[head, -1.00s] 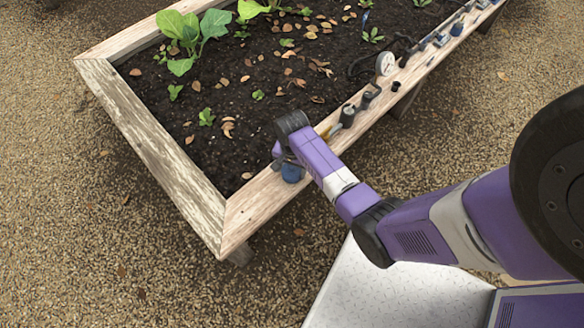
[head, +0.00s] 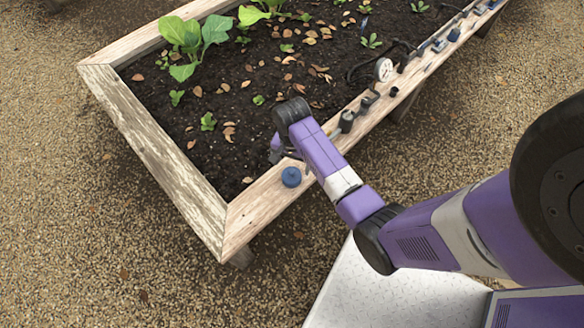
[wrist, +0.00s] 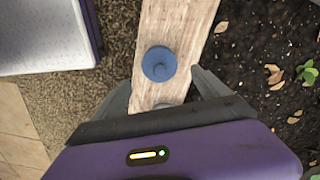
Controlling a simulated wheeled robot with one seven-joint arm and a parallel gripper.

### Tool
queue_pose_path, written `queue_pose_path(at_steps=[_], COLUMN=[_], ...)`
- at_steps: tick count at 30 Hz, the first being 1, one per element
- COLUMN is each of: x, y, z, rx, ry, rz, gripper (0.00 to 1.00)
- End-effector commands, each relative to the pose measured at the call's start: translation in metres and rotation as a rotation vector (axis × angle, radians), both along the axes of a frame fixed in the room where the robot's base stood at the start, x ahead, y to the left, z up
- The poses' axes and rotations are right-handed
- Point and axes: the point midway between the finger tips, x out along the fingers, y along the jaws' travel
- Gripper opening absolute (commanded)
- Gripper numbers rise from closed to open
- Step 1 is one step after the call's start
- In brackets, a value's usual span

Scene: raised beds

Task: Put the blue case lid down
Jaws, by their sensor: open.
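The blue case lid (head: 291,177) is a small round blue disc with a knob on top. It lies flat on the wooden rim of the raised bed (head: 262,205), near the front corner. In the wrist view the lid (wrist: 159,64) rests on the plank, with bare wood around it. My gripper (head: 286,152) is open and empty, above and beside the lid in the head view. In the wrist view its two dark fingers (wrist: 156,88) are spread wide, with the lid beyond the tips and between their lines. The fingers do not touch the lid.
Farther along the same rim stand a dark cylinder (head: 347,121), a white-faced gauge (head: 384,69) and several other small parts. Soil with leafy plants (head: 190,42) fills the bed. The rim between the lid and the front corner is clear.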

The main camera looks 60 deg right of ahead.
Motion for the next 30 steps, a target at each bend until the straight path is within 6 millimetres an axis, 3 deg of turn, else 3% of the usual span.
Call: queue_pose_path(at_steps=[3,7,16,20,24,30], x=[0.0,0.0,-0.003,-0.012,-0.029,-0.062], y=[0.0,0.0,0.006,0.029,0.066,0.111], z=[0.023,0.037,0.04,0.025,0.012,0.026], rx=[-0.001,-0.001,-0.006,-0.038,-0.11,-0.242], ry=[-0.001,-0.001,-0.013,-0.08,-0.211,-0.407], rz=[0.0,-0.001,0.018,0.106,0.266,0.501], gripper=[0.86,0.86,0.86,0.86,0.86,0.86])
